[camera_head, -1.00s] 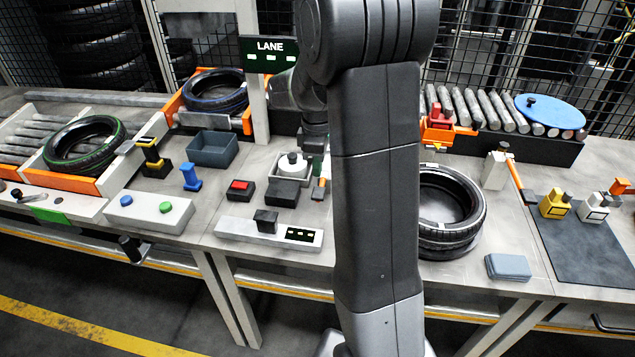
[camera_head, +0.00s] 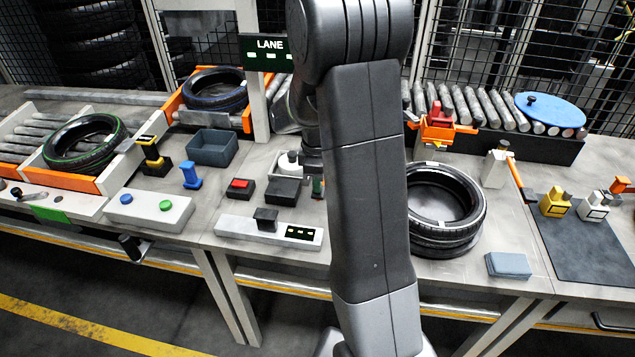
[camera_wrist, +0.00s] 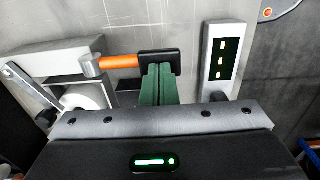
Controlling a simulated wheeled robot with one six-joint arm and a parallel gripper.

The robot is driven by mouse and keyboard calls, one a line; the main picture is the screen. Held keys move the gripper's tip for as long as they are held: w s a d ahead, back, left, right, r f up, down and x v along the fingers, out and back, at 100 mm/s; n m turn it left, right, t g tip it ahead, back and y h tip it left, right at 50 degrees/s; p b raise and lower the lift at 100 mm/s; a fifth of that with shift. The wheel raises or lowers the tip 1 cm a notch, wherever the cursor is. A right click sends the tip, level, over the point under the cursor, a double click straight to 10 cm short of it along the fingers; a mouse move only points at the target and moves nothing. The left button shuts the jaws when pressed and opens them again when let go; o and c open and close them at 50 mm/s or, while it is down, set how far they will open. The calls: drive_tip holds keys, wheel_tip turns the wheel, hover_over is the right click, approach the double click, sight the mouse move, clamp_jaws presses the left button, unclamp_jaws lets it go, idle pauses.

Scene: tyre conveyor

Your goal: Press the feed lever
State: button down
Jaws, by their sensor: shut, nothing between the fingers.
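A lever with an orange arm (camera_wrist: 120,61) and a black end (camera_wrist: 168,62) shows in the wrist view; I take it for the feed lever. Its arm runs from a pale grey pivot on the left to the black end on the right. My gripper (camera_wrist: 156,73) has its green fingers together and empty, overlapping the lower edge of the black end; whether they touch it I cannot tell. In the head view my gripper (camera_head: 317,187) is low over the bench, partly behind my arm, and the lever is hidden there.
A pale panel (camera_head: 240,231) with a lit display and a black block stands in front of the gripper. A black box (camera_head: 281,190) and a red button (camera_head: 240,185) are to its left. Stacked tyres (camera_head: 445,215) stand to the right of my arm.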

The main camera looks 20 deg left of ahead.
sight(317, 197)
drive_tip(key=shift+s+d+f+t+y+b, duration=0.1)
drive_tip(key=shift+s+f+t+y+b, duration=0.15)
drive_tip(key=shift+f+t+b, duration=0.9)
drive_tip(key=shift+s+f+t+y+b, duration=0.15)
drive_tip(key=shift+s+f+t+b, duration=0.15)
drive_tip(key=shift+b, duration=1.65)
drive_tip(key=shift+s+d+f+b, duration=0.15)
drive_tip(key=shift+f+b, duration=0.35)
drive_tip(key=shift+f, duration=0.35)
drive_tip(key=shift+s+f, duration=0.2)
drive_tip(key=shift+f, duration=0.05)
drive_tip(key=shift+r, duration=0.25)
drive_tip(key=s+p+v, duration=0.2)
drive_tip(key=p+v, duration=0.1)
drive_tip(key=v, duration=1.1)
drive_tip(key=shift+f, duration=0.3)
drive_tip(key=shift+w+d+f, duration=0.1)
drive_tip(key=shift+f, duration=0.05)
